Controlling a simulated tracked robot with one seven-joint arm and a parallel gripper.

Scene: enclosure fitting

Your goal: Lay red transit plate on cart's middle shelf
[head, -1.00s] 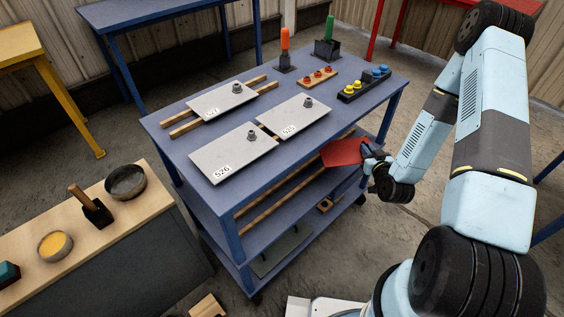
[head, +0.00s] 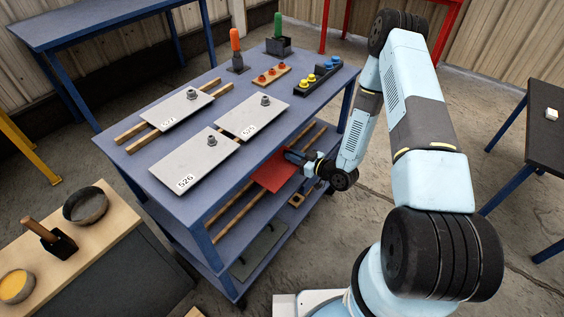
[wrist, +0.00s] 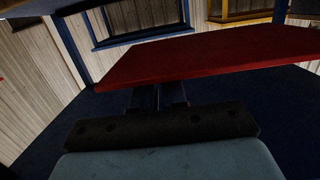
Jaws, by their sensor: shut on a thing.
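The red transit plate (head: 275,171) is at the open side of the blue cart (head: 190,165), below its top and over the middle shelf (head: 229,222) with its wooden rails. My gripper (head: 300,160) is shut on the plate's near edge, from the right. In the wrist view the red plate (wrist: 215,55) spans the frame ahead of my gripper (wrist: 158,98), roughly flat and slightly tilted in the picture. I cannot tell whether the plate touches the rails.
Grey plates (head: 195,158) marked 526, 525 and 527 lie on the cart top above. A wooden bench (head: 100,235) with a mallet and bowls stands at left.

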